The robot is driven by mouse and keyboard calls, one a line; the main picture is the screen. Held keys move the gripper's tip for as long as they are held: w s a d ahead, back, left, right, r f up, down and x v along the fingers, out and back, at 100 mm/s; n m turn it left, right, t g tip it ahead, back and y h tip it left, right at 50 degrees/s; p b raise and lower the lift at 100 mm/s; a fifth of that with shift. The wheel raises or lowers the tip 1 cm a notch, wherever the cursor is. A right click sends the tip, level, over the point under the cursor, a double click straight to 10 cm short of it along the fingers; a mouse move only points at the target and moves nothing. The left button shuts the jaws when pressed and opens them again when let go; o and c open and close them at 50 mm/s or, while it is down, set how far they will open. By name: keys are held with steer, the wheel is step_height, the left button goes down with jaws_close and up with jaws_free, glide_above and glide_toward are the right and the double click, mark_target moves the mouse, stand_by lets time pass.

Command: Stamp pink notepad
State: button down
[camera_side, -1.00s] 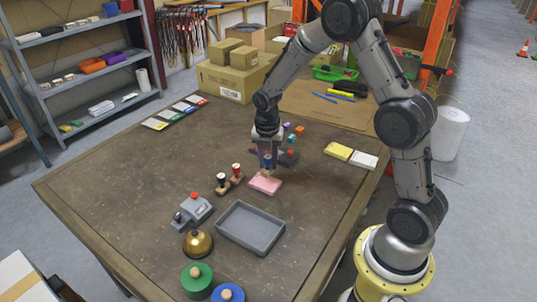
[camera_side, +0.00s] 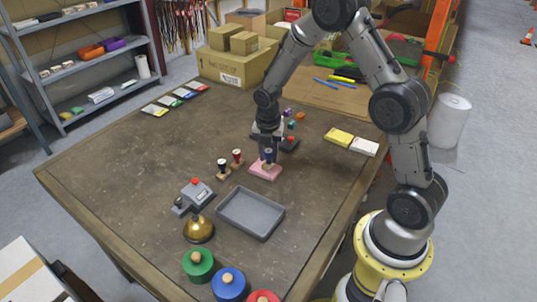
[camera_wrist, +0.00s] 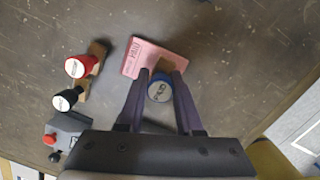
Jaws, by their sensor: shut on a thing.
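The pink notepad (camera_side: 257,172) lies flat on the table. It also shows in the wrist view (camera_wrist: 170,50), with dark lettering near its left edge. My gripper (camera_side: 268,149) is shut on the blue-topped stamp (camera_side: 268,156), which is upright over the pad. In the wrist view the stamp's round top (camera_wrist: 159,91) sits between my two fingers (camera_wrist: 160,85), and the top reads PAID. The stamp's base is at or very near the pad's surface; I cannot tell whether they touch. The stamp's lower end and part of the pad are hidden.
A black-topped stamp (camera_side: 222,165) and a red-topped stamp (camera_side: 237,156) stand left of the pad. A grey tray (camera_side: 228,222), a brass bell (camera_side: 198,230) and a grey device with a red button (camera_side: 194,196) are nearer the front. Yellow (camera_side: 339,137) and white (camera_side: 364,146) pads lie right.

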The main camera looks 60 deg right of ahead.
steer(key=shift+f, duration=0.5)
stand_by(1.1)
steer(key=shift+r, duration=3.5)
